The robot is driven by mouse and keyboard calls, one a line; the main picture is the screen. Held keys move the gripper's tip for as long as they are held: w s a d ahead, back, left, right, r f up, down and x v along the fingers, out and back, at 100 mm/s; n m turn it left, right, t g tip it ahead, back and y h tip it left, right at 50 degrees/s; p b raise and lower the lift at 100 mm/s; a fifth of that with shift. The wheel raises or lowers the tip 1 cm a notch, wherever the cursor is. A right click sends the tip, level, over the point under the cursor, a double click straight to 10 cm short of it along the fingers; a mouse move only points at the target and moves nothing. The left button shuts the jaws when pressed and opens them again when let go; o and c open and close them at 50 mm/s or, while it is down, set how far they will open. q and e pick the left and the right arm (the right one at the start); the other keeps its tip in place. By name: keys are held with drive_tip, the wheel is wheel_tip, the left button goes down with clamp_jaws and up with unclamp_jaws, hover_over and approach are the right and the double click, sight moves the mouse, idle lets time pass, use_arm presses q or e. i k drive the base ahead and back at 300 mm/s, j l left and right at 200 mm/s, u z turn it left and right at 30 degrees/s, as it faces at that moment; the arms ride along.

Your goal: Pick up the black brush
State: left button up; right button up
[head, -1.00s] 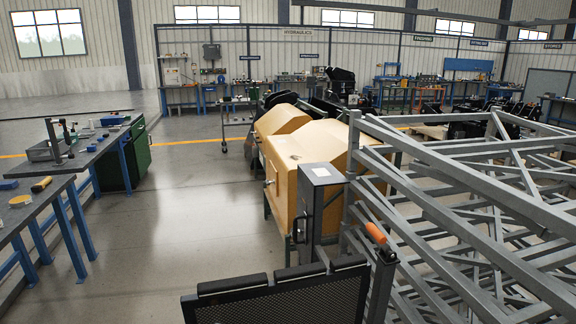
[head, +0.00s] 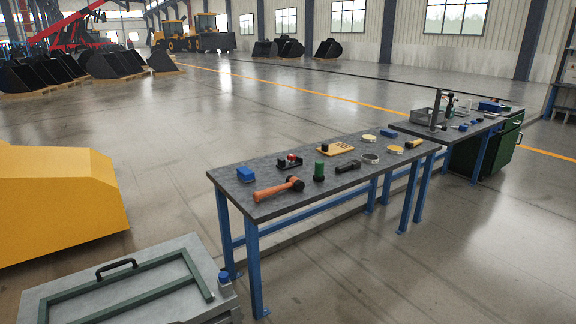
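A dark grey workbench (head: 262,172) with blue legs stands right of the middle in the head view. A small dark elongated object (head: 347,167) lies on it near its front edge, right of an upright green cylinder (head: 319,171). It may be the black brush, but it is too small to be sure. An object with a yellow part and a dark end (head: 413,144) lies near the bench's right end. Neither of my grippers is in view.
A grey case (head: 130,285) stands at lower left, a yellow machine body (head: 55,205) at left. Floor between them and the bench is open.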

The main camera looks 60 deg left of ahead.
sight(355, 163)
drive_tip(key=u, duration=1.35)
